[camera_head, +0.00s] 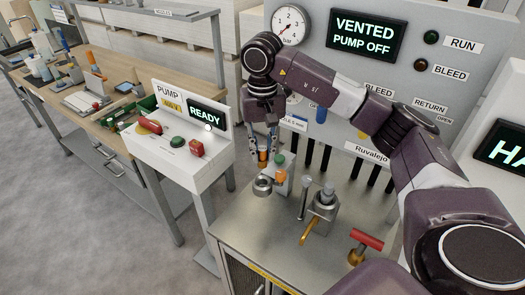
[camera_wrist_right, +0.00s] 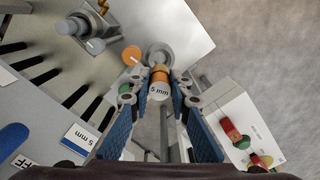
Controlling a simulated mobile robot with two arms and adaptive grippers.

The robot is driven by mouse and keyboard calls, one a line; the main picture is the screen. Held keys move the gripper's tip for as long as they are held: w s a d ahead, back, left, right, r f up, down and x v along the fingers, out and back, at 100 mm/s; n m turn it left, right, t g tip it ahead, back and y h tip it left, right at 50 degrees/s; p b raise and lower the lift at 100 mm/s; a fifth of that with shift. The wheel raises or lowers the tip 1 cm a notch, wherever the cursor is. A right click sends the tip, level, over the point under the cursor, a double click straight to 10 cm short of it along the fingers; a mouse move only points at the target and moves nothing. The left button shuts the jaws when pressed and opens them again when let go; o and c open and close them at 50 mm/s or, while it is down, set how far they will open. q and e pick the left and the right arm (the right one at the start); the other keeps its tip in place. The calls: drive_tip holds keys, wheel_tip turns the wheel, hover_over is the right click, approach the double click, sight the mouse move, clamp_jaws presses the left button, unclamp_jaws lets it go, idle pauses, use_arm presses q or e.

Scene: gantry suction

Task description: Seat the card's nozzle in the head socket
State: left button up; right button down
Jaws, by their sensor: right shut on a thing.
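My right gripper (camera_head: 262,146) points down above the back left of the metal bench. It is shut on a small nozzle with an orange band (camera_head: 262,158). A grey round ring-like fitting (camera_head: 263,186), perhaps the head socket, lies just below the gripper. In the wrist view this fitting (camera_wrist_right: 160,54) is partly behind the nozzle, so I cannot tell whether they touch. A label (camera_head: 293,124) on the panel reads 5 mm. My left gripper is out of view.
A green-topped post (camera_head: 280,161) stands close right of the nozzle. A metal block with a cylinder (camera_head: 322,209) and a red T-handle (camera_head: 367,239) stand farther right. The pump box (camera_head: 180,145) reads READY; the panel screen (camera_head: 365,35) reads VENTED, PUMP OFF. The bench front (camera_head: 250,225) is bare.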

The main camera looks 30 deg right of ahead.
sight(263, 160)
drive_tip(key=shift+f+b, duration=0.55)
drive_tip(key=shift+f, duration=0.25)
wheel_tip(263, 160, down, 2)
drive_tip(key=shift+f+b, duration=0.25)
drive_tip(key=shift+b, duration=0.7)
drive_tip(key=shift+f+b, duration=0.4)
drive_tip(key=shift+f, duration=0.2)
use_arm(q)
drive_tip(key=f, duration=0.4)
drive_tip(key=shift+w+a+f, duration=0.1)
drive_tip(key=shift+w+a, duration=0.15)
use_arm(e)
drive_tip(key=shift+f, duration=0.1)
use_arm(q)
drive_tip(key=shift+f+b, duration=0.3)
drive_tip(key=shift+b, duration=0.1)
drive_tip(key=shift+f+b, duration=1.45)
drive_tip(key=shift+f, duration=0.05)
use_arm(e)
drive_tip(key=shift+f, duration=1.85)
drive_tip(key=c, duration=1.7)
unclamp_jaws()
